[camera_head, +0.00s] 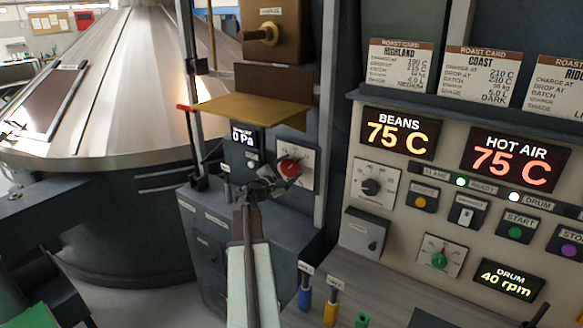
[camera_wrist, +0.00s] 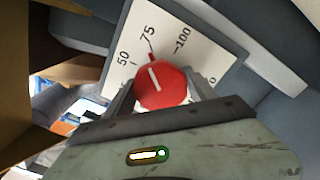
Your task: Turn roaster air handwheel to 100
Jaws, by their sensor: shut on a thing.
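The red roaster air handwheel (camera_head: 289,168) sits on a white dial plate in the head view, with my gripper (camera_head: 272,181) at its lower left. In the wrist view the handwheel (camera_wrist: 163,93) is between the two fingers of my gripper (camera_wrist: 161,88), which is shut on it. The dial plate (camera_wrist: 205,52) shows marks 50, 75 and 100. The white pointer line on the handwheel points up and left, near 75 and a little toward the 50 side. The handwheel's lower edge is hidden behind my gripper.
A small display (camera_head: 244,139) reading 0 Pa is left of the dial. A brass-coloured tray (camera_head: 250,108) juts out above it. The control panel (camera_head: 392,210) with knobs and buttons stands to the right. Coloured-handled tools (camera_head: 330,312) stand below.

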